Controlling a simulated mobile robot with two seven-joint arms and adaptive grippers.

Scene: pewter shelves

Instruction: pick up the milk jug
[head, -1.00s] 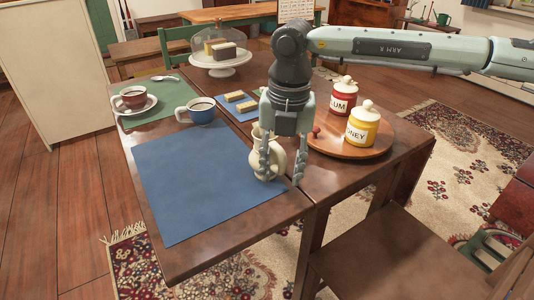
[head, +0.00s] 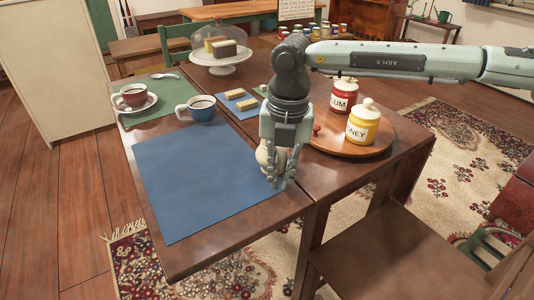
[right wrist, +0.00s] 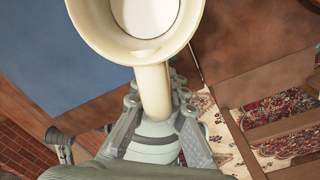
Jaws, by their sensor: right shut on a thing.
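The cream milk jug (head: 262,156) stands at the right edge of the blue placemat (head: 200,175), mostly hidden behind my right gripper (head: 278,181). In the right wrist view the jug (right wrist: 90,25) shows from above, with white milk (right wrist: 145,14) inside. Its handle (right wrist: 153,92) points down between the fingers of my right gripper (right wrist: 153,112). The gripper is shut on the handle. The jug looks upright; whether it touches the table cannot be told. My left gripper is not in view.
A round wooden tray (head: 340,149) with a red jar (head: 343,97) and a yellow jar (head: 362,124) is close on the right. A blue cup (head: 201,108), butter pieces (head: 246,104) and a cake stand (head: 220,70) are behind. The placemat's middle is clear.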

